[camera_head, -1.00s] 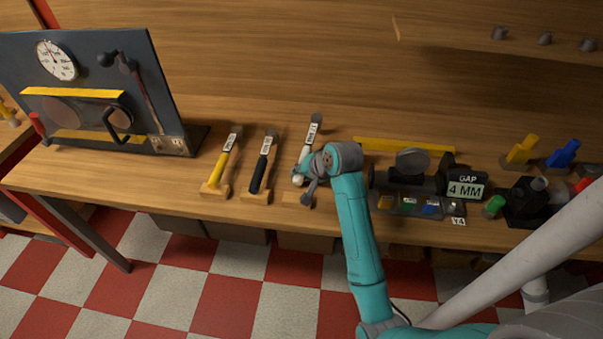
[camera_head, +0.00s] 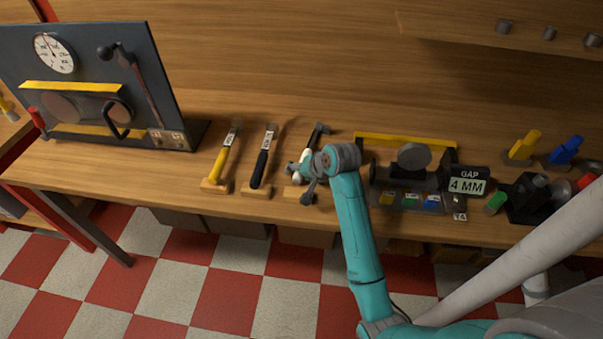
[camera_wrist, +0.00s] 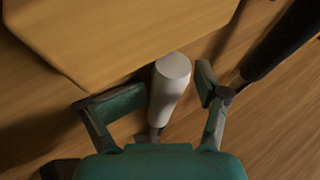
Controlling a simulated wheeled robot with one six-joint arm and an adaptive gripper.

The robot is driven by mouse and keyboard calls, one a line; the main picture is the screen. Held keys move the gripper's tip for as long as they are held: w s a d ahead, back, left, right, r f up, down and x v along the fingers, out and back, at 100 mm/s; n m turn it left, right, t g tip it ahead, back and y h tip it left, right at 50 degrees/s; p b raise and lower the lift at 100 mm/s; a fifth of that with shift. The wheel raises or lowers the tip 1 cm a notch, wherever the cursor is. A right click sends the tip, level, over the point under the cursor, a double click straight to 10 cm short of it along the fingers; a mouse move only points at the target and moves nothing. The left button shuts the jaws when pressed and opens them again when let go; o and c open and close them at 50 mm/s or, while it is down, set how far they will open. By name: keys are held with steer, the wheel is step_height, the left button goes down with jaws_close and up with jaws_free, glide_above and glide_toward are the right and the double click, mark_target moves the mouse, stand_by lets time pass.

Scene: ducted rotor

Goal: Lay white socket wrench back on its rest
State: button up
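The white socket wrench shows its dark head (camera_head: 319,131) toward the back of the bench and its white handle (camera_head: 304,160) toward the front. In the wrist view the white handle (camera_wrist: 168,90) stands between my two fingers, its blunt end toward the camera's top. My gripper (camera_head: 307,180) is low over the handle. In the wrist view my gripper (camera_wrist: 172,98) looks open, with a visible gap on the handle's right. The wooden rest (camera_head: 297,192) is partly hidden by my gripper. A wooden block (camera_wrist: 120,35) fills the wrist view's upper left, beside the handle.
The black-handled wrench (camera_head: 262,165) and yellow-handled wrench (camera_head: 222,160) lie on rests to the left. A gauge fixture with a "4 MM" display (camera_head: 467,186) stands close on the right. A dark panel with a dial (camera_head: 90,80) stands far left. Bench behind is clear.

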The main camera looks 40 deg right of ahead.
steer(key=shift+s+d+f, duration=0.1)
steer(key=shift+s+f, duration=0.25)
steer(key=shift+f, duration=0.05)
steer(key=shift+s+r, duration=0.15)
steer(key=shift+r, duration=0.05)
steer(key=v, duration=1.1)
steer(key=shift+r, duration=0.6)
